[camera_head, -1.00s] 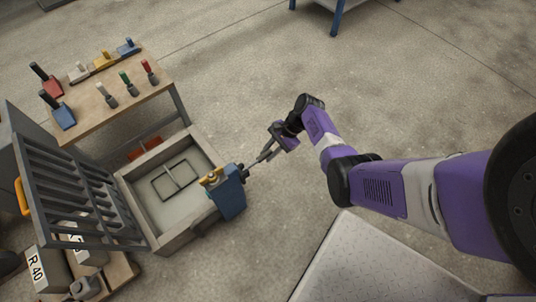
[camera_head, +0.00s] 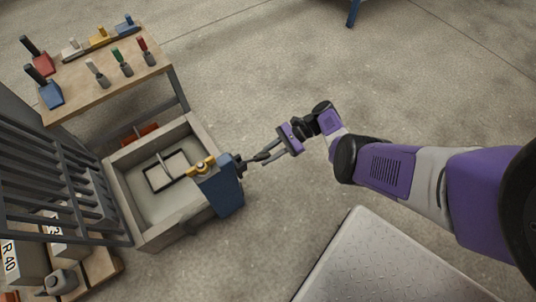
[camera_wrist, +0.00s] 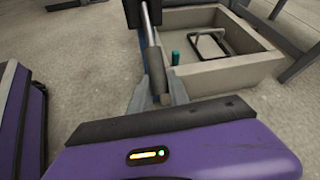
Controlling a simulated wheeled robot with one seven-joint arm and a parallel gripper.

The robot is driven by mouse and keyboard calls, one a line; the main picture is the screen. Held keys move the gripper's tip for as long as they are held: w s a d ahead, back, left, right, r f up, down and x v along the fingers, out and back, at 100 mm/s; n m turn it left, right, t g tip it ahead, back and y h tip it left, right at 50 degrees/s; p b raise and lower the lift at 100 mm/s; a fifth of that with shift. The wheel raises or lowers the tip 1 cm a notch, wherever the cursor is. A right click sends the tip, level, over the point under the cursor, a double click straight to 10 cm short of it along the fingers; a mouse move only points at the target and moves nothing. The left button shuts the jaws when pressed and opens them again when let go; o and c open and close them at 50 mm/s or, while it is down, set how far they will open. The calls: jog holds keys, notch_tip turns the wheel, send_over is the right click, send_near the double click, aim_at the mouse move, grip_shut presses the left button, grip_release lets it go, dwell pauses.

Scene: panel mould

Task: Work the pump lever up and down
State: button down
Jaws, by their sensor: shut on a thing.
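The pump is a blue box (camera_head: 222,192) with a yellow fitting on top, standing at the right wall of the concrete mould. Its lever (camera_head: 252,160) sticks out to the right from the box, with a dark grip at its end. My gripper (camera_head: 268,153) is shut on the lever's outer end. In the wrist view the lever (camera_wrist: 152,55) runs away from me, and its dark grip lies between my gripper's two fingers (camera_wrist: 158,88). The blue box is mostly hidden there behind the lever.
The mould (camera_head: 126,185) holds a dark rectangular frame (camera_head: 165,172). A barred grate (camera_head: 50,170) stands at its left. A wooden bench (camera_head: 105,82) behind carries several coloured tools. A metal plate (camera_head: 390,262) lies at the front. The floor right of the pump is clear.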

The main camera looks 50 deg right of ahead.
jog(key=shift+f, duration=0.1)
jog(key=c, duration=1.3)
grip_release()
jog(key=shift+o, duration=0.2)
jog(key=p+v, duration=0.1)
jog(key=v, duration=0.6)
jog(key=shift+s+d, duration=0.2)
jog(key=shift+d, duration=0.05)
